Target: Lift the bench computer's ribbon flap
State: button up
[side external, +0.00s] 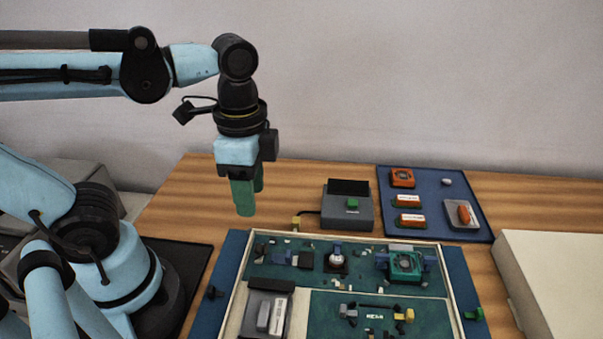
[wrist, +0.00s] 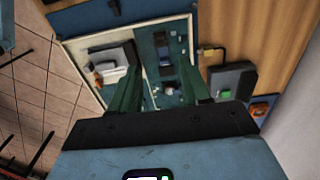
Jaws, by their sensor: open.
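The bench computer is an open, pale-rimmed case (side external: 305,290) with green boards, on a blue mat (side external: 233,262). It also shows in the wrist view (wrist: 142,62) beneath my fingers. Inside are a teal square fan (side external: 404,264), a round silver part (side external: 337,260), a dark drive-like block with a pale label (side external: 267,313) and small connectors (side external: 376,310). I cannot tell which part is the ribbon flap. My gripper (side external: 251,200) has green fingers, open and empty, above the table near the case's back left corner, touching nothing. Its fingers (wrist: 158,68) stand apart in the wrist view.
A dark grey box (side external: 347,216) with a green button stands behind the case, a cable at its left. A blue tray (side external: 436,180) at the back right holds orange and grey parts. A white box (side external: 555,280) stands at right. Bare wood lies behind the case.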

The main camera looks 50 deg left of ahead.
aim_at(255, 247)
jog(key=shift+f, duration=5.8)
jog(key=shift+c, duration=0.3)
grip_shut()
jog(key=shift+s+a+t+h, duration=0.2)
jog(key=shift+s+t+h, duration=0.05)
jog(key=shift+t+h, duration=0.3)
jog(key=shift+s+a+t+h, duration=0.2)
jog(key=shift+t+h, duration=0.35)
jog(key=shift+o, duration=0.3)
grip_release()
